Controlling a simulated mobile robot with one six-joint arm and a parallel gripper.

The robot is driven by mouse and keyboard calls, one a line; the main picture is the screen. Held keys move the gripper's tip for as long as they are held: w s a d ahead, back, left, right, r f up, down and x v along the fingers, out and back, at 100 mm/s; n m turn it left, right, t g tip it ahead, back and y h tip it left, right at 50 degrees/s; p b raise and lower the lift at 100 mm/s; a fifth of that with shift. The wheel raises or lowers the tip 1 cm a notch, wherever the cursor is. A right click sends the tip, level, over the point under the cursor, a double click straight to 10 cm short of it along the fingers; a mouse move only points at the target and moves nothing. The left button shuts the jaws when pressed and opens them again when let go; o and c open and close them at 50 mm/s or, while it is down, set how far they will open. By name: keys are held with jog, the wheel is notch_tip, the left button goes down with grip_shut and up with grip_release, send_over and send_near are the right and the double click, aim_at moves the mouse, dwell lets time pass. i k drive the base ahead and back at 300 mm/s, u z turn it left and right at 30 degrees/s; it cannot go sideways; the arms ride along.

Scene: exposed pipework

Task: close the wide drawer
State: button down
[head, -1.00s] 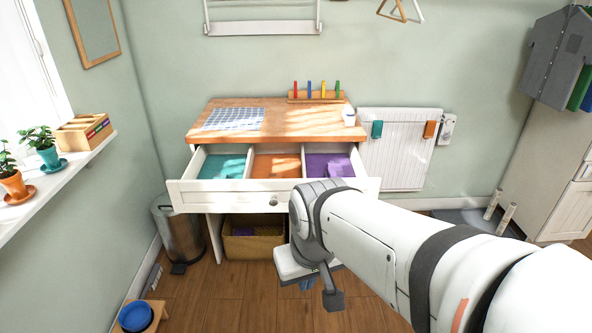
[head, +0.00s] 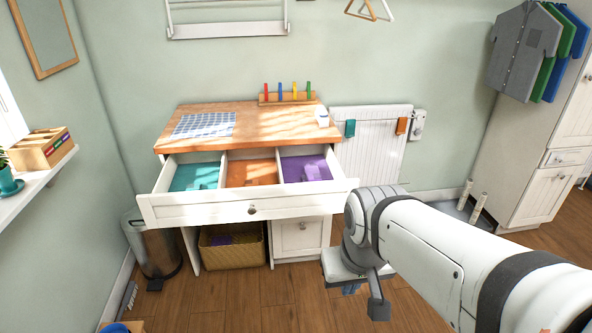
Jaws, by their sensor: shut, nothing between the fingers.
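The wide drawer (head: 200,211) stands pulled out below the wooden desk top in the head view. Its white front carries one dark round knob (head: 252,210). Inside are three compartments, lined teal, orange and purple from left to right, and each seems to hold a flat item of like colour. My gripper (head: 362,290) is low, in front of and to the right of the drawer, apart from it. It is shut and holds nothing. My arm covers the floor at the lower right.
A wall panel (head: 375,150) hangs right of the desk.

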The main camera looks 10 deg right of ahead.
aim_at(224, 197)
jog(key=u, duration=0.05)
jog(key=i, duration=1)
jog(key=z, duration=0.05)
